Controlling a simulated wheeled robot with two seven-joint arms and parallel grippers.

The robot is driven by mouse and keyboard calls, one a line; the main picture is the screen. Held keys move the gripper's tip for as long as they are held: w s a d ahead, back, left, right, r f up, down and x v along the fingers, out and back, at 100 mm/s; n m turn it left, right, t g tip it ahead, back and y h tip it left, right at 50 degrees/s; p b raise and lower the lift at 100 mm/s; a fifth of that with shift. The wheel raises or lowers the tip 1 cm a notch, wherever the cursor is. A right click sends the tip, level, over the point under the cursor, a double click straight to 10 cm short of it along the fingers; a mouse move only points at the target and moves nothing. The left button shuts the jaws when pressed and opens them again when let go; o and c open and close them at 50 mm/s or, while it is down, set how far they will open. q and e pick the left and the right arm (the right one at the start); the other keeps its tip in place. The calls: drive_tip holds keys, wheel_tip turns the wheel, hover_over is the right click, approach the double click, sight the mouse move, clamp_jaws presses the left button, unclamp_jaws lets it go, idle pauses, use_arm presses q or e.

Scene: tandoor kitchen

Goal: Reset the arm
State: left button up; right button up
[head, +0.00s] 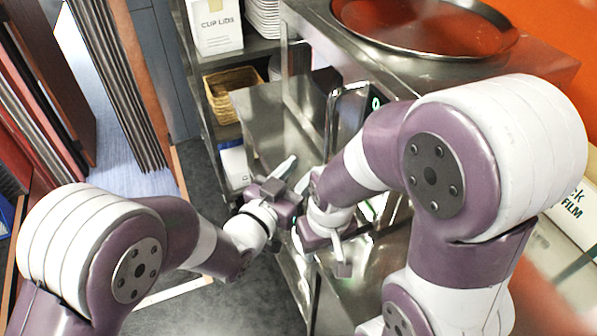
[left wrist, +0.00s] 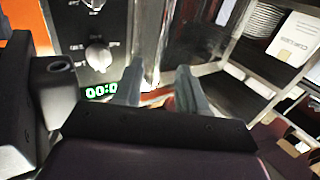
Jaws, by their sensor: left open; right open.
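In the head view my left arm comes in from the left, and its gripper (head: 294,174) is in the middle of the picture, beside the steel counter. The left wrist view shows its two grey fingers (left wrist: 160,82) apart with nothing held between them. My right arm comes in from the right, and its gripper (head: 328,256) is just below and to the right of the left one. The two grippers are close together, and I cannot tell whether they touch. The right gripper is open, partly hidden by its own wrist, and no held object shows.
A control panel with knobs (left wrist: 98,54) and a green timer display (left wrist: 101,90) is close to my left gripper. A steel shelf rack holds a cup lids box (head: 214,27), plates (head: 263,17) and a wicker basket (head: 232,88). A large round pan (head: 424,52) lies on the counter.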

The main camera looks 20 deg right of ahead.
use_arm(q)
drive_tip(key=s+a+f+n+g+y, duration=0.1)
drive_tip(key=a+f+g+y, duration=0.15)
drive_tip(key=f, duration=0.25)
drive_tip(key=a+f+g+y, duration=0.1)
drive_tip(key=a+f+y, duration=0.3)
drive_tip(key=f, duration=0.2)
drive_tip(key=s+a+r+n+g+y+p, duration=0.1)
drive_tip(key=s+a+n+y, duration=0.3)
drive_tip(key=a, duration=1)
drive_tip(key=s+a+r+n+g+y+p, duration=0.1)
drive_tip(key=s+a+r+n+g+y, duration=0.2)
drive_tip(key=a, duration=1.2)
drive_tip(key=s+n+g+y, duration=0.1)
drive_tip(key=s+n, duration=0.1)
drive_tip(key=shift+s+a+n+g+p, duration=0.25)
drive_tip(key=shift+s+n+g+p, duration=0.05)
drive_tip(key=shift+g+p, duration=0.05)
